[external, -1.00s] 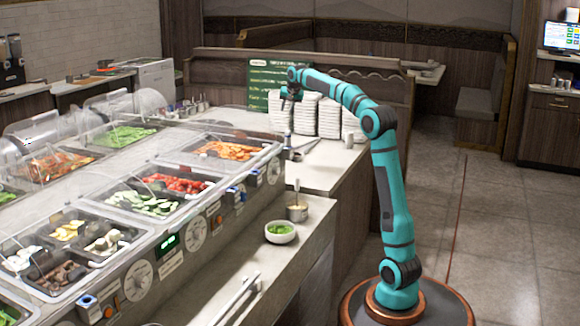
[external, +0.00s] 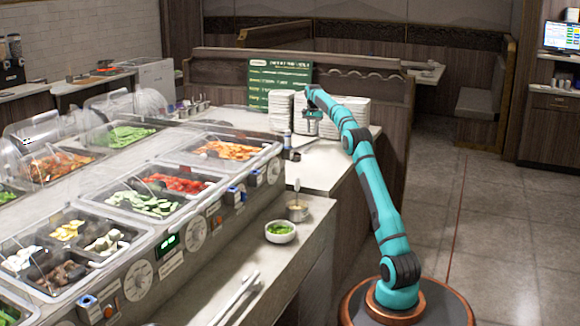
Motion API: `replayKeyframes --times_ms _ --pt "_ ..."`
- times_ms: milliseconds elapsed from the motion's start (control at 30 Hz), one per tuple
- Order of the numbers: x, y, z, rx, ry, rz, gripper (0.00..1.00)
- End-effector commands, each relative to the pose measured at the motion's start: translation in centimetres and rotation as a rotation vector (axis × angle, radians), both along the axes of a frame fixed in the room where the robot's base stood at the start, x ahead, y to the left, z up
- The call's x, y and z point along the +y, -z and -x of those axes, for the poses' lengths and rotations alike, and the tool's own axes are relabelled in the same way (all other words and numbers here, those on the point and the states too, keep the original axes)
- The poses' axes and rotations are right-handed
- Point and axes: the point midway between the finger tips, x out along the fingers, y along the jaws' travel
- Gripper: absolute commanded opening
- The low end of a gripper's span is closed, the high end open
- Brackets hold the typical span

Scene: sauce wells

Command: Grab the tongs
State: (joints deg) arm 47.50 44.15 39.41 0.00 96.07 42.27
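A pair of long silver tongs (external: 237,297) appears to lie on the front ledge of the counter, at the bottom of the external view. Another thin silver utensil (external: 303,143) lies on the far counter in front of the plate stacks; it is too small to tell what it is. My gripper (external: 313,114) hangs above the far counter, in front of the white plate stacks and above that utensil. It is apart from the tongs on the front ledge. Its fingers are too small to show whether they are open, and no held object is visible.
White plate stacks (external: 356,112) stand close behind my gripper, with a green menu board (external: 272,80) behind them. A white bowl of green food (external: 280,232) and a small sauce cup (external: 297,210) stand on the front ledge. Food wells (external: 150,200) fill the left.

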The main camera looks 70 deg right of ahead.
Motion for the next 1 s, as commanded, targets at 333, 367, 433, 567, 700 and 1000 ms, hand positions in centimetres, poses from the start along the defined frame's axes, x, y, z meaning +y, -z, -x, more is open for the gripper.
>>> replayKeyframes --times_ms 333,367,433,567,700,1000 --pt "-0.3 2.8 0.2 0.006 0.007 -0.006 0.29" --pt "-0.3 3.0 0.2 0.005 0.007 -0.006 0.29" --pt "-0.3 3.6 0.2 0.006 0.007 -0.006 0.29" --pt "-0.3 5.5 0.2 0.007 0.007 -0.007 0.29" --pt "-0.3 7.1 0.2 0.006 0.007 -0.006 0.29" --pt "-0.3 7.9 0.2 0.005 0.007 -0.005 0.29"
